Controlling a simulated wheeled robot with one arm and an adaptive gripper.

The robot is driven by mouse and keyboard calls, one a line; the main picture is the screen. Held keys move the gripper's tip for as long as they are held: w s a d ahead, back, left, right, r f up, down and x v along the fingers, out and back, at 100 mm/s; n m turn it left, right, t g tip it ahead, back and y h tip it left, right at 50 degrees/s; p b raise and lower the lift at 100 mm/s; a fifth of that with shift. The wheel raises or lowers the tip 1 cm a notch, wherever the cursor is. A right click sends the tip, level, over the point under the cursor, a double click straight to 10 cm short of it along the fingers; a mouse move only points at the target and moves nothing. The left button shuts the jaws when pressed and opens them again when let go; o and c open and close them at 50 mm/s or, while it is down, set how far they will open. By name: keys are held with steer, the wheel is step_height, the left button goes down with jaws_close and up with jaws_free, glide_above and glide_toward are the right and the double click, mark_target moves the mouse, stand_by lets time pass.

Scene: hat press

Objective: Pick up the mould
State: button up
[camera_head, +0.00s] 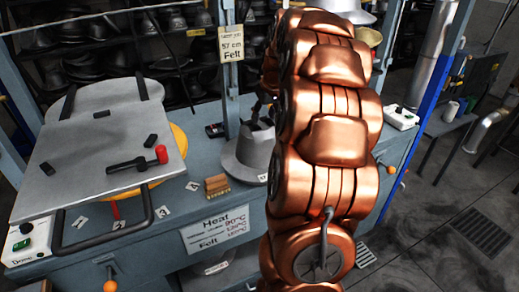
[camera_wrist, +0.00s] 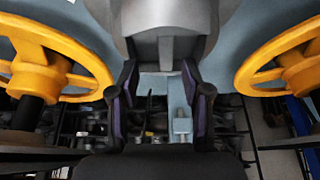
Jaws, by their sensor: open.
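The mould appears to be the grey metal hat-shaped piece (camera_head: 245,157) with a wide brim, standing on the blue bench left of my arm. My arm hides its right side. My gripper (camera_head: 262,108) shows as a dark shape at the mould's top, partly hidden by my copper arm. In the wrist view my gripper (camera_wrist: 160,95) is open, with one finger on each side. The grey mould (camera_wrist: 165,22) fills the top middle there, and its narrower part reaches down between the fingers. I cannot tell whether the fingers touch it.
A press with a grey plate (camera_head: 85,160) and a red-knobbed lever (camera_head: 161,154) stands left. Yellow wheels (camera_wrist: 50,60) flank the gripper in the wrist view. A blue post (camera_head: 230,70) rises close behind the mould. A small brown block (camera_head: 216,185) lies left of it.

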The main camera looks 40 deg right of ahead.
mark_target(260, 123)
steer(key=shift+w+a+f+p, duration=0.2)
steer(key=shift+f+p, duration=0.15)
steer(key=shift+f, duration=0.2)
steer(key=shift+p+x, duration=0.55)
steer(key=shift+x, duration=1.45)
steer(key=shift+a, duration=0.1)
jaws_close()
